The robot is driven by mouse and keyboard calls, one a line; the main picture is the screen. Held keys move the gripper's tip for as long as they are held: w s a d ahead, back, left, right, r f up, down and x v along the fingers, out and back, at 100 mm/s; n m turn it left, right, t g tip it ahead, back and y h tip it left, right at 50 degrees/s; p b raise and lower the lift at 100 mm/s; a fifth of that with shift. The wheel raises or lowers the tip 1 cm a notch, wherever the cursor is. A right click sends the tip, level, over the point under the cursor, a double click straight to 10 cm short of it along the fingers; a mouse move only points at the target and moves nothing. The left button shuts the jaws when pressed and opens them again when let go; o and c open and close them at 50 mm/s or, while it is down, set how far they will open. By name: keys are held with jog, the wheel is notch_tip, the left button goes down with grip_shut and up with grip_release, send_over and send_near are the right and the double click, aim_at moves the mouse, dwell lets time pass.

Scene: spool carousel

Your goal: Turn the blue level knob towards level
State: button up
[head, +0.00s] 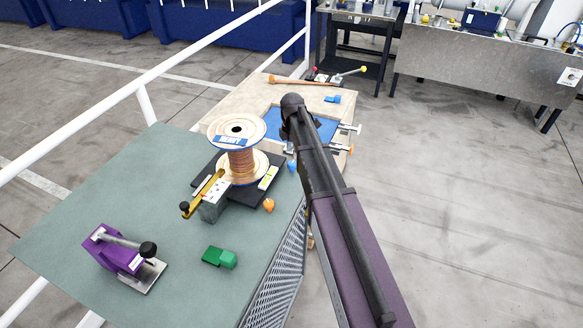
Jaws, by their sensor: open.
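The blue level knob (291,166) shows as a small blue shape at the right edge of the green table, close beside my arm. The spool carousel has a black base (222,168) carrying a large wooden spool (236,130) wound with copper-coloured wire. A white and yellow level plate (268,178) lies on the base's right side; its reading is too small to tell. An orange knob (268,205) sits at the base's front corner. My arm reaches up from the bottom right, its dark far end over the blue mat. My gripper is not visible, so its place relative to the blue knob cannot be told.
A yellow lever (203,188) on a grey block stands at the carousel's front left. A purple tool (117,248) and a green block (219,257) are on the green table (60,233). A wooden bench with a blue mat (270,125) adjoins behind. A white railing runs along the left.

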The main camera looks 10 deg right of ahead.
aim_at(292, 163)
jog(key=shift+f+b, duration=2.95)
jog(key=shift+f, duration=0.3)
jog(key=c, duration=0.9)
